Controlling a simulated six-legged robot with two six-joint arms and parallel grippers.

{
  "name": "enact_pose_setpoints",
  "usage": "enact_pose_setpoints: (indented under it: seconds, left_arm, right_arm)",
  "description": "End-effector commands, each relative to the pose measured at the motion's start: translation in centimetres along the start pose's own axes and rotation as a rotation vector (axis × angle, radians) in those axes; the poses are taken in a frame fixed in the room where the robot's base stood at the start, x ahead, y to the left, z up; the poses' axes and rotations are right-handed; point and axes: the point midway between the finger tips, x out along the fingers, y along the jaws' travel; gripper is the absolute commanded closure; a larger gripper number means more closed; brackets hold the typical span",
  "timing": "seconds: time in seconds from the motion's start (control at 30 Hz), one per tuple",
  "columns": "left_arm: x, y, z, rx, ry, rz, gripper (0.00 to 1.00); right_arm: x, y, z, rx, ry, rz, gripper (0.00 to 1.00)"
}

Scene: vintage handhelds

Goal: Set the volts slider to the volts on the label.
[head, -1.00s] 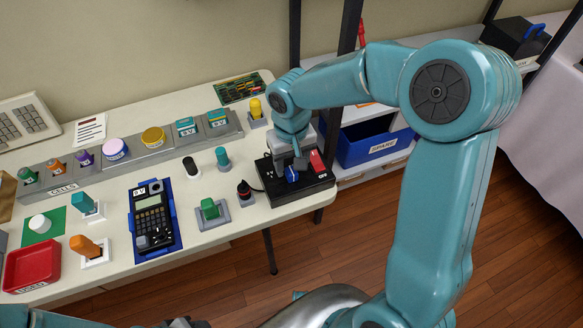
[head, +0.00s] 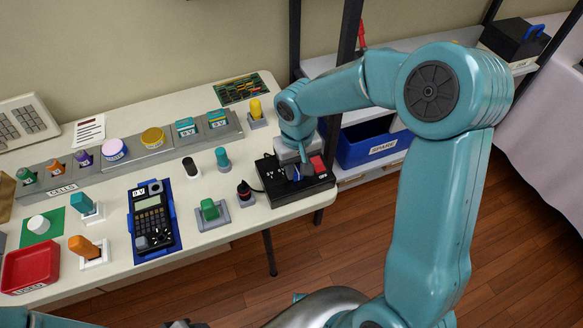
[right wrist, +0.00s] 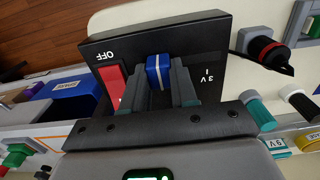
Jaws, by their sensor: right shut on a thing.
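The black supply box (head: 315,187) stands at the right end of the table. Its blue volts slider (right wrist: 158,70) has a white line on top, and a "3V" mark with a tick is printed to its right in the right wrist view. My right gripper (right wrist: 161,84) is shut on the slider, one finger on each side. In the head view my right gripper (head: 293,168) is down at the box and partly hides the slider. The handheld (head: 153,219) has a volts label (head: 148,190), too small to read surely. A dark piece at the bottom edge appears to be my left gripper (head: 185,323).
A red switch (right wrist: 113,85) marked OFF sits beside the slider. A black plug (head: 244,190) stands left of the box. A cell rack (head: 135,152) runs along the back. A red tray (head: 30,269) is at far left. A blue SPARE bin (head: 372,148) is beyond the table.

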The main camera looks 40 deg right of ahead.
Motion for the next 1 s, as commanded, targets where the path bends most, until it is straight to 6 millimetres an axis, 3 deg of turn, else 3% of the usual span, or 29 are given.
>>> enact_pose_setpoints:
  seconds: [0.27,0.3,0.33,0.37,0.73,0.87,1.0]
  left_arm:
    - [0.1,0.0,0.0,0.000,0.000,0.000,0.57]
    - [0.1,0.0,0.0,0.000,0.000,0.000,0.57]
    - [0.1,0.0,0.0,0.000,0.000,0.000,0.57]
    - [0.1,0.0,0.0,0.000,0.000,0.000,0.57]
    - [-0.1,0.0,0.0,0.000,0.000,0.000,0.57]
    - [-0.3,0.1,0.0,0.000,0.000,0.000,0.57]
    - [-0.8,0.3,0.0,0.000,0.000,0.000,0.57]
  right_arm:
    - [-0.1,0.7,0.0,0.000,0.001,0.005,1.00]
    - [-0.1,0.7,-0.1,0.000,0.001,0.005,0.59]
    - [-0.1,0.7,-0.1,0.001,0.002,0.005,0.50]
    - [-0.1,0.7,0.0,0.001,0.002,0.004,0.47]
    - [-0.8,0.6,-0.1,0.001,0.004,0.002,0.47]
    - [-3.3,0.6,-0.1,0.001,0.007,0.001,0.47]
    - [-7.0,0.6,-0.1,0.001,0.008,0.001,0.47]
